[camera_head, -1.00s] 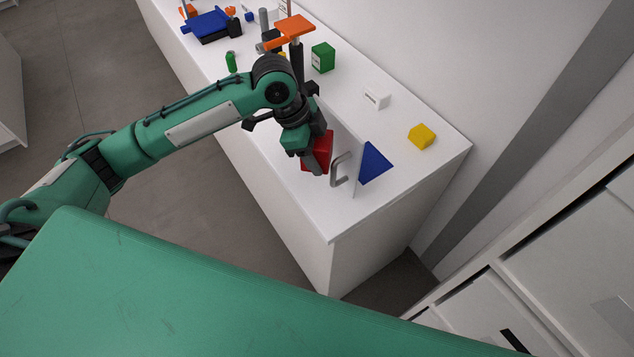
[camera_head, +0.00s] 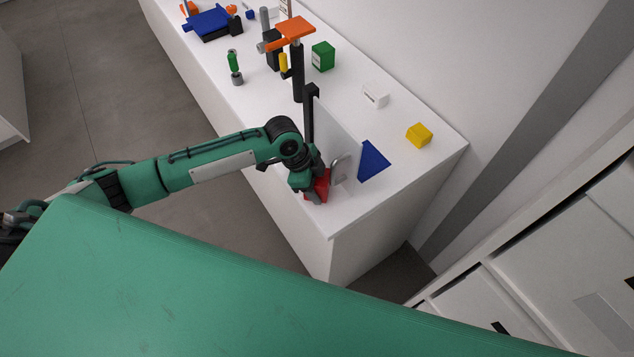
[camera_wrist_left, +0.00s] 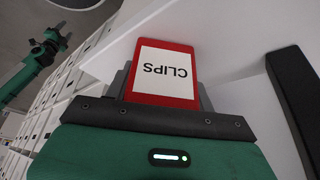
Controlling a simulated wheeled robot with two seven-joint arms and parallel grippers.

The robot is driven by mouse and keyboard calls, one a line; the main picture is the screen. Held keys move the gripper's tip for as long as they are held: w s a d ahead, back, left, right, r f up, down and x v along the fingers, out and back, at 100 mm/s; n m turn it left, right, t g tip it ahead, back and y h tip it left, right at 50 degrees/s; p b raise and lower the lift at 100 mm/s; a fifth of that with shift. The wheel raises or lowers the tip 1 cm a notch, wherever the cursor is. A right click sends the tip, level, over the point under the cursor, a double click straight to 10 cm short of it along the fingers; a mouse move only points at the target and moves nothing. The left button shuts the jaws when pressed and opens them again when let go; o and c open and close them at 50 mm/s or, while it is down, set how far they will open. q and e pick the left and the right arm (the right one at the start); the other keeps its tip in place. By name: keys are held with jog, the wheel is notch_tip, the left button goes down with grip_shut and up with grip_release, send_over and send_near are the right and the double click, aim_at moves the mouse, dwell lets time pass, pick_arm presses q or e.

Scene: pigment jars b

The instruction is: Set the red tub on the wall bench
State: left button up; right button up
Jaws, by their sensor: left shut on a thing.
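The red tub (camera_head: 323,183) is held in my left gripper (camera_head: 316,191) over the near end of the white bench (camera_head: 345,220), close to its front edge. In the left wrist view the red tub (camera_wrist_left: 190,72) shows a white label reading CLIPS, upside down, between the fingers. The gripper is shut on it. The arm partly hides the tub in the head view, and I cannot tell whether its base touches the bench. My right arm seems to show small at the upper left of the left wrist view, its gripper (camera_wrist_left: 58,36) too small to judge.
A white upright panel (camera_head: 336,128) with a grey handle (camera_head: 340,168) and a blue triangle (camera_head: 373,160) stand beside the tub. Yellow (camera_head: 419,135), white (camera_head: 376,94) and green (camera_head: 323,56) blocks lie further back. An orange-topped stand (camera_head: 297,70) and tools fill the far part.

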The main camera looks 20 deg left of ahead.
pick_arm(q)
jog(key=shift+f, duration=0.1)
jog(key=o, duration=1)
jog(key=shift+o, duration=0.2)
jog(key=shift+a+r, duration=0.2)
jog(key=shift+r, duration=0.25)
jog(key=b+v, duration=0.2)
jog(key=v, duration=0.9)
jog(key=shift+r+b, duration=0.2)
jog(key=shift+b, duration=0.2)
jog(key=shift+d+f, duration=0.1)
